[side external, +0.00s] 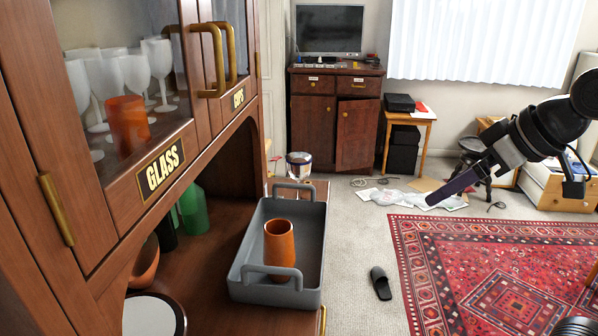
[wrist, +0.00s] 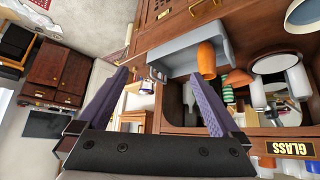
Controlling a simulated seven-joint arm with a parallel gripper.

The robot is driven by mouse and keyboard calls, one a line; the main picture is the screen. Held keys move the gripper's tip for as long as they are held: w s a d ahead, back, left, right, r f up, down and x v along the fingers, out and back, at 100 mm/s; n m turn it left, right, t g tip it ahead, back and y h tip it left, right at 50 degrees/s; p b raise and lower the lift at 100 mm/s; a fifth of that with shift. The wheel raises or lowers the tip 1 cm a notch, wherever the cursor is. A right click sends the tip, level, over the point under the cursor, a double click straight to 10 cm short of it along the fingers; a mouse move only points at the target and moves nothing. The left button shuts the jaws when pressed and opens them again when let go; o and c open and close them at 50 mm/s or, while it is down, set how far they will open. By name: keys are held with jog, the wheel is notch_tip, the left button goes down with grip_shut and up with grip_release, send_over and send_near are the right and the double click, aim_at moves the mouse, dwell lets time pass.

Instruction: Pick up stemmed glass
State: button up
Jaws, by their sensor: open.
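Several white stemmed glasses (side external: 158,62) stand upright behind the glass door of the GLASS cabinet (side external: 150,185), at upper left in the side view. An orange cup (side external: 127,124) stands among them. In the wrist view, pale glassware (wrist: 290,165) shows at the lower right edge beside the upside-down GLASS label (wrist: 290,148); its shapes are cut off. My gripper (side external: 432,200) is in free air at the right of the side view, well away from the cabinet. In the wrist view its two purple fingers (wrist: 160,76) are wide apart with nothing held between them.
Brass handles (side external: 213,58) stick out from the cabinet doors. A grey tray (side external: 312,282) with an orange cup (side external: 279,243) inside sits on the counter below. Green bottles (side external: 194,210) stand in the niche. A slipper (side external: 380,283) lies on the floor. Air between my gripper and the cabinet looks clear.

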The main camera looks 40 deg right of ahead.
jog(key=w+r, duration=0.5)
jog(key=w, duration=0.3)
send_over(305, 160)
jog(key=s, duration=0.7)
notch_tip(305, 160, down, 5)
jog(key=shift+g, duration=0.5)
jog(key=x, duration=1.2)
jog(key=shift+s+d+f, duration=0.15)
jog(key=shift+s+f, duration=0.15)
jog(key=shift+f, duration=0.05)
jog(key=shift+x, duration=3.35)
jog(key=shift+s, duration=0.15)
